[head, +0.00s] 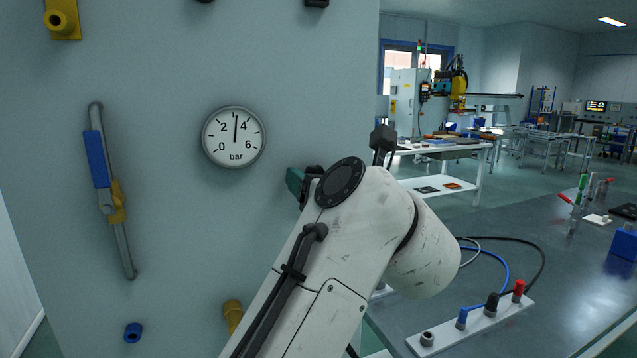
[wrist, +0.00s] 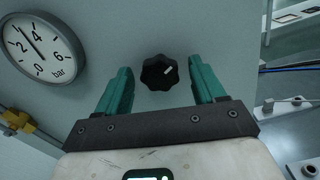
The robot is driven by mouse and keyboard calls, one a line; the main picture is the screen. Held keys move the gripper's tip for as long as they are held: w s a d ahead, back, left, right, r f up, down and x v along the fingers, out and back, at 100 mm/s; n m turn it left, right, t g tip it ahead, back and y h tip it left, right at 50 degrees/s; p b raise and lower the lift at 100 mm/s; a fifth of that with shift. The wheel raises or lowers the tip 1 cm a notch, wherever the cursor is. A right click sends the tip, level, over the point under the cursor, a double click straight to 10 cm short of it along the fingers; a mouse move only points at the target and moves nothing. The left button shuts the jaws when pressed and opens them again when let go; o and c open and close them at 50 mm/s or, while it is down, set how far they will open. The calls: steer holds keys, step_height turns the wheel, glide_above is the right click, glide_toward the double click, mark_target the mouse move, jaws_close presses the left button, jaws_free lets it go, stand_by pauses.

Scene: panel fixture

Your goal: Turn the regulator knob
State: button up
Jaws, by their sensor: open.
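The regulator knob (wrist: 160,72) is black and lobed, with a white mark pointing to its upper right in the wrist view. It sits on the grey panel (wrist: 110,35). My gripper (wrist: 160,85) is open, with a green finger on each side of the knob and gaps between; I cannot tell how far the fingers are from the panel. In the head view my arm hides the knob and most of the gripper; only a bit of green finger (head: 294,183) shows. The gauge (head: 234,137), marked in bar, has its needle pointing nearly straight up, between 2 and 4.
A blue-handled lever valve (head: 97,160) on a pipe is left of the gauge. Yellow fittings (head: 62,20) and a blue fitting (head: 133,332) also stick out of the panel. A bench (head: 430,235) with a white strip of coloured plugs (head: 470,325) stands at the right.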

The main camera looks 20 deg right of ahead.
steer(key=s+b, duration=0.1)
steer(key=s, duration=0.9)
steer(key=shift+s, duration=0.35)
